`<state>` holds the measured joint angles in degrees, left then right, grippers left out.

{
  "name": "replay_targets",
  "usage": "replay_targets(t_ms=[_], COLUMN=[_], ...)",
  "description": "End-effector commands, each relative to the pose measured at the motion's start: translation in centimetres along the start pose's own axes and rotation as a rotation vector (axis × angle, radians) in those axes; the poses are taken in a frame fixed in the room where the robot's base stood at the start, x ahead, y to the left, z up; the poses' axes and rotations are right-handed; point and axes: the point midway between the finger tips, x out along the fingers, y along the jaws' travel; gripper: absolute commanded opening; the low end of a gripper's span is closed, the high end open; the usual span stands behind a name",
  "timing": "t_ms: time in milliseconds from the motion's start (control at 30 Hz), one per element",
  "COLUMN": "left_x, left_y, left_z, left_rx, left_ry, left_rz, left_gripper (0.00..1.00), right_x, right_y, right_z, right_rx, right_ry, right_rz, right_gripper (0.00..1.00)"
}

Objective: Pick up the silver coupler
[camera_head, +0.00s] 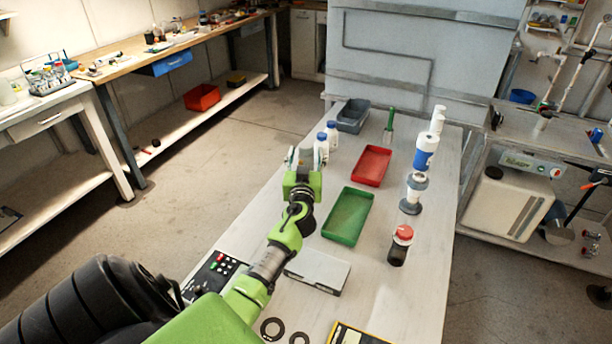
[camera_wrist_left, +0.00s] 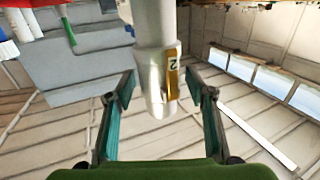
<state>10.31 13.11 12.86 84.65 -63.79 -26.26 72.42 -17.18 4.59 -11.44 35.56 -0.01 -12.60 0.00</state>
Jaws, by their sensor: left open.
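A silver-grey flanged piece (camera_head: 416,186), which looks like the silver coupler, stands upright on a dark grey base on the right side of the table, in the head view. My left gripper (camera_head: 303,157) is over the table's left side, apart from this piece, left of the red and green trays. In the left wrist view the fingers of my left gripper (camera_wrist_left: 160,93) are spread apart. A pale cylinder (camera_wrist_left: 155,50) with a yellow label marked 2 shows between them; I cannot tell whether it is the coupler. My right gripper is not in view.
Two white blue-capped bottles (camera_head: 332,131) stand just beyond my left gripper. The red tray (camera_head: 372,166) and green tray (camera_head: 348,215) lie mid-table. A blue-and-white cylinder (camera_head: 426,152) and a red-capped dark jar (camera_head: 401,245) stand on the right. A grey bin (camera_head: 353,116) is at the back.

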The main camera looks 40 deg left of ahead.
Motion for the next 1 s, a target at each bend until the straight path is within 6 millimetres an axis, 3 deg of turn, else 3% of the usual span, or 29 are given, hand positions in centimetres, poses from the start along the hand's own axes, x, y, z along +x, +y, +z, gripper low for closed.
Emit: replay_targets(t_ms=[233,433,800,1000], left_x=[0.1,0.1,0.1,0.1], left_y=[0.0,0.0,0.0,0.0], left_z=[0.0,0.0,-0.3,-1.5], left_rx=[0.000,0.000,0.000,-0.002], left_ry=[0.000,0.000,0.003,0.005], left_rz=[0.000,0.000,0.000,0.000], left_gripper=[0.50,0.00,0.00,0.00], right_x=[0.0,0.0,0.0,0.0], right_y=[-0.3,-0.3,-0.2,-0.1], right_z=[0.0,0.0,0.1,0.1], right_rx=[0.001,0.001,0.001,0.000], right_ry=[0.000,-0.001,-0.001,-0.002], right_rz=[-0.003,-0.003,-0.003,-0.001], right_gripper=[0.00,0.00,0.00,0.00])
